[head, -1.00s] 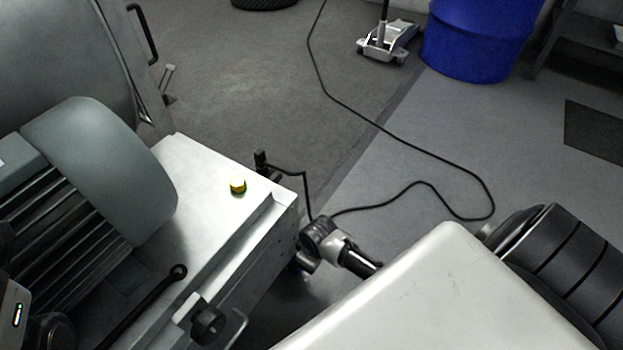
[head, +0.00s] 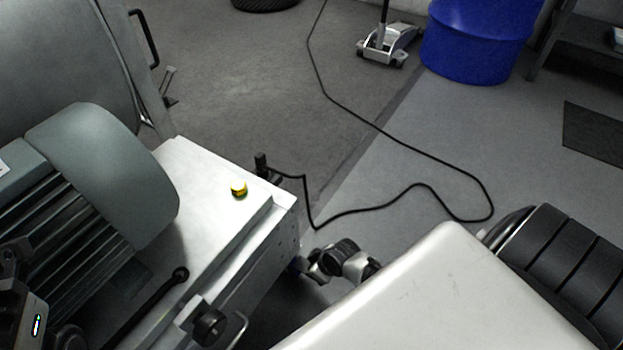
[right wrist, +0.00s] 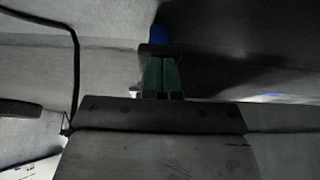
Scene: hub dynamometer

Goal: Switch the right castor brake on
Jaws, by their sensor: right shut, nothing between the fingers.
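The right castor shows only as small blue patches under the dynamometer frame. One blue part (right wrist: 158,38) lies just beyond my right fingertips in the right wrist view, and a bit of blue (head: 297,265) shows below the frame's corner in the head view. I cannot make out the brake lever. My right gripper (right wrist: 161,52) is shut and empty, its greenish fingers pointing at the blue part; I cannot tell whether they touch it. In the head view my right wrist is low beside the frame's corner, its fingers hidden. My left gripper's fingers are out of view.
The dynamometer's metal deck (head: 205,195) carries a yellow button (head: 239,188) and a grey motor (head: 105,175). A black knob (head: 208,326) sticks out in front. A black cable (head: 420,186) crosses the floor. A blue drum (head: 475,40) and a floor jack (head: 388,46) stand farther back.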

